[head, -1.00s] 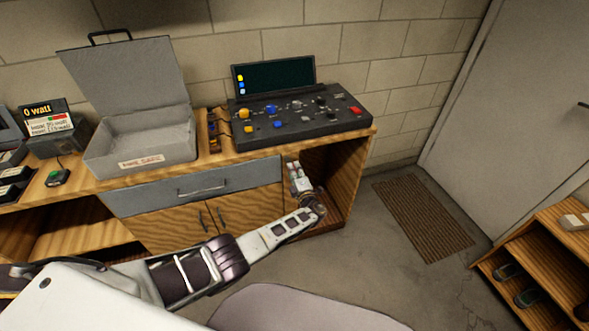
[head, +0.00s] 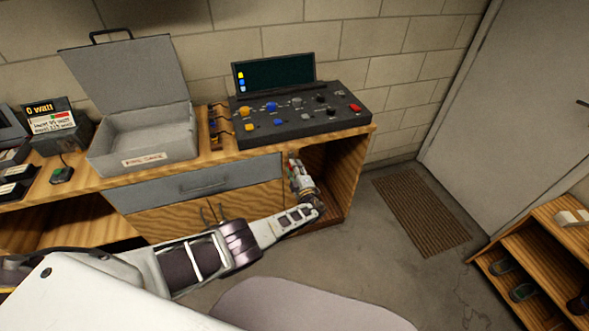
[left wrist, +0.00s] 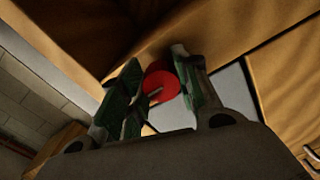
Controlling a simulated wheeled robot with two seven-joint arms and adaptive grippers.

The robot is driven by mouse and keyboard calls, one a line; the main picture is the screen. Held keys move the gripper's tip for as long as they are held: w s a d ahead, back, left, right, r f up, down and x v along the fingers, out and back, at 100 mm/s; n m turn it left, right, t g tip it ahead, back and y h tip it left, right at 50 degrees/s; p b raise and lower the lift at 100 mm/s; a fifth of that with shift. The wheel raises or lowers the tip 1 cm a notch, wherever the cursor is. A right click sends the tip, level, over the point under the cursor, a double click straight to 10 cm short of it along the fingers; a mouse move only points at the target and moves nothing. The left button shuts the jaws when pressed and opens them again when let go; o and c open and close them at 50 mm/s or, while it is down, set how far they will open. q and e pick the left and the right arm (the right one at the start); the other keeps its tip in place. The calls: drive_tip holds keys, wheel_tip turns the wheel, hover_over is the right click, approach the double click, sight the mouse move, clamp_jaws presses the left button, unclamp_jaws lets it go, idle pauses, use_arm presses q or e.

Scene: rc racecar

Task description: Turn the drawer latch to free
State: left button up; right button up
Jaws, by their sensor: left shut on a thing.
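The grey drawer front (head: 150,195) with its bar handle (head: 205,186) sits under the bench top and looks closed. My left gripper (head: 294,166) is at the drawer's right end, at the open bay of the bench. In the left wrist view, a round red latch knob (left wrist: 162,84) with a pale bar across it sits between the two green-padded fingers of my left gripper (left wrist: 157,72). The fingers are shut on it. In the head view the knob is hidden by the hand. My right gripper is not in view.
The bench top (head: 215,155) carries an open grey case (head: 150,150) and a black control panel (head: 300,112). Cupboard doors are below the drawer. A brown mat (head: 420,212) lies before the door. A shoe shelf (head: 545,235) stands at the right.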

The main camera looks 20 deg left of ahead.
use_arm(q)
drive_tip(key=o, duration=1)
drive_tip(key=shift+s+d+f, duration=0.1)
drive_tip(key=shift+s+d, duration=0.05)
drive_tip(key=shift+v, duration=5.8)
drive_tip(key=shift+n, duration=0.3)
